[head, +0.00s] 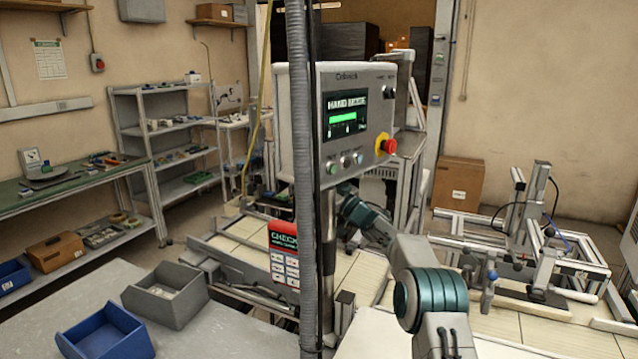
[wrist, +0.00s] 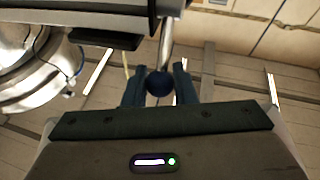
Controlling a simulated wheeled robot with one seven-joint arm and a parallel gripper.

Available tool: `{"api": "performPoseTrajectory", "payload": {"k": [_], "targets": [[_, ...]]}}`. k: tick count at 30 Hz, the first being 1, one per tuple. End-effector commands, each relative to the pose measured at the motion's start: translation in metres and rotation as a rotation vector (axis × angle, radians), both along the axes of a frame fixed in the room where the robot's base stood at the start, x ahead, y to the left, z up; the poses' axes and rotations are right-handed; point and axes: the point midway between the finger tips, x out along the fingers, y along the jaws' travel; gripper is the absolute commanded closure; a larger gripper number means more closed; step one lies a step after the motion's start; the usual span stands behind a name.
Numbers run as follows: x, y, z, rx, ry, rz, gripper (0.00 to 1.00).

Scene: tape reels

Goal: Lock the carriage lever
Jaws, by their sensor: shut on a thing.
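In the wrist view a carriage lever shows as a thin metal rod (wrist: 166,42) ending in a round dark blue knob (wrist: 159,84). My gripper (wrist: 158,78) has one finger on each side of the knob and is shut on it. The rod runs up from the knob beside a grey machine part (wrist: 105,10) at the top of the picture. In the head view my arm reaches in behind the control panel post, which hides my gripper, the knob and the lever.
A control panel (head: 340,120) with a green-lit screen and red button (head: 388,146) stands in front of the work area. A corrugated hose (head: 302,200) hangs beside it. A metal fixture (head: 530,220) stands at right. A grey bin (head: 165,295) and a blue bin (head: 105,332) sit at front left.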

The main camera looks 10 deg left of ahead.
Motion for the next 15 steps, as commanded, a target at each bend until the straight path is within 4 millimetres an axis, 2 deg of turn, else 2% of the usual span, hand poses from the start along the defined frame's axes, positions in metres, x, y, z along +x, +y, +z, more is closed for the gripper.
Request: {"api": "performPoseTrajectory", "payload": {"k": [6,15], "targets": [[-0.002,0.008,0.012,-0.093,0.029,0.002,1.00],[-0.003,0.015,0.012,-0.212,0.072,0.002,1.00]]}}
